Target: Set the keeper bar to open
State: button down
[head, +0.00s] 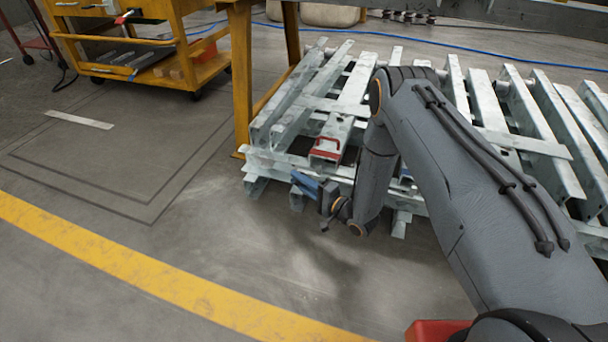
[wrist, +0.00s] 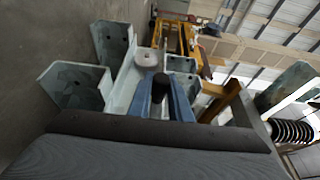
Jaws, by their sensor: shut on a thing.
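My gripper shows in the head view (head: 303,183) low at the near left end of the galvanised frames, its blue fingers pointing left and up. In the wrist view my gripper (wrist: 166,98) has its two blue fingers on either side of a dark rounded knob (wrist: 161,80) and is shut on it. The knob looks like the handle of the keeper bar. A pale flat bar (wrist: 122,88) runs beside the fingers, with a grey round boss (wrist: 147,57) past the tips. Whether the bar stands open or closed cannot be told.
Stacked galvanised frames (head: 285,128) fill the middle and right. A yellow post (head: 241,75) and yellow cart (head: 185,60) stand behind left.

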jog(key=c, duration=1.6)
grip_release()
jog(key=shift+a, duration=0.15)
jog(key=p+v, duration=0.3)
jog(key=v, duration=0.5)
